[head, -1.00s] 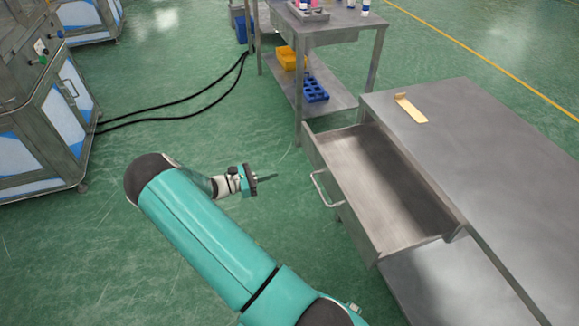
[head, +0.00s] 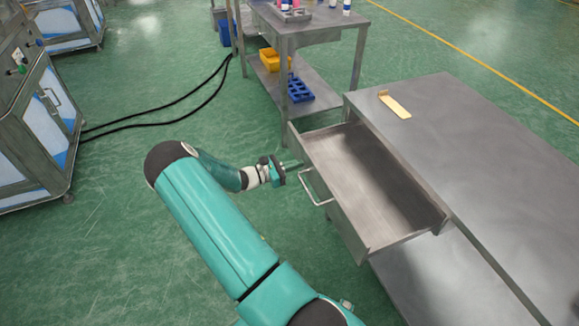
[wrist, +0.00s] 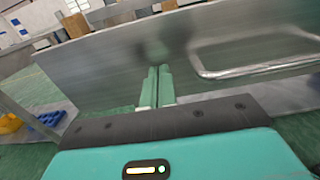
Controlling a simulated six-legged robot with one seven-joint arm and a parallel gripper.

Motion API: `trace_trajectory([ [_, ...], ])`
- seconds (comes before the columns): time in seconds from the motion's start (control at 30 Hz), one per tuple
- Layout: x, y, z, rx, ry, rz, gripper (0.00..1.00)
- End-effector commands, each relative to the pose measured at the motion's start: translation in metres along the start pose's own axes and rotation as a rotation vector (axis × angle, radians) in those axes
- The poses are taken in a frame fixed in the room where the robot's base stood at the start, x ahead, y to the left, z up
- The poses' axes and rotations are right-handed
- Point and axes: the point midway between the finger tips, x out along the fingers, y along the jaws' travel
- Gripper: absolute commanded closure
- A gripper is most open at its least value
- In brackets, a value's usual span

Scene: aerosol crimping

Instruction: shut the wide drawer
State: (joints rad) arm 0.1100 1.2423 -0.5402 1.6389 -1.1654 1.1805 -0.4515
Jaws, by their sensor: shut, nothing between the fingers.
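The wide drawer (head: 372,190) is pulled out of the steel table on its left side, and it looks empty inside. Its front panel (wrist: 130,62) fills much of the wrist view. A bar handle (head: 317,188) is fixed to the front, and it shows right of my fingers in the wrist view (wrist: 255,70). My gripper (head: 294,164) is shut and empty, its fingertips pointing at the drawer front, beside the handle on its far side. In the wrist view the fingers (wrist: 157,84) are together and very close to the panel; I cannot tell if they touch.
The steel table (head: 460,150) has a small tan bracket (head: 394,104) on top. A second table (head: 310,25) stands behind, with a blue rack (head: 299,90) and yellow bin (head: 271,60) on its shelf. Black cables (head: 165,118) cross the floor at left.

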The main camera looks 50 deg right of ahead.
Motion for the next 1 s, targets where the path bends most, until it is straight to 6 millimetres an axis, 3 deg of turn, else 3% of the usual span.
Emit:
trace_trajectory([
  [0.3, 0.002, 0.000, 0.000, 0.000, 0.000, -0.001, 1.00],
  [0.47, 0.015, -0.001, 0.000, 0.000, -0.001, -0.003, 1.00],
  [0.67, 0.055, -0.002, 0.000, -0.002, -0.002, -0.005, 1.00],
  [1.0, 0.162, -0.003, -0.001, -0.003, -0.003, -0.005, 1.00],
])
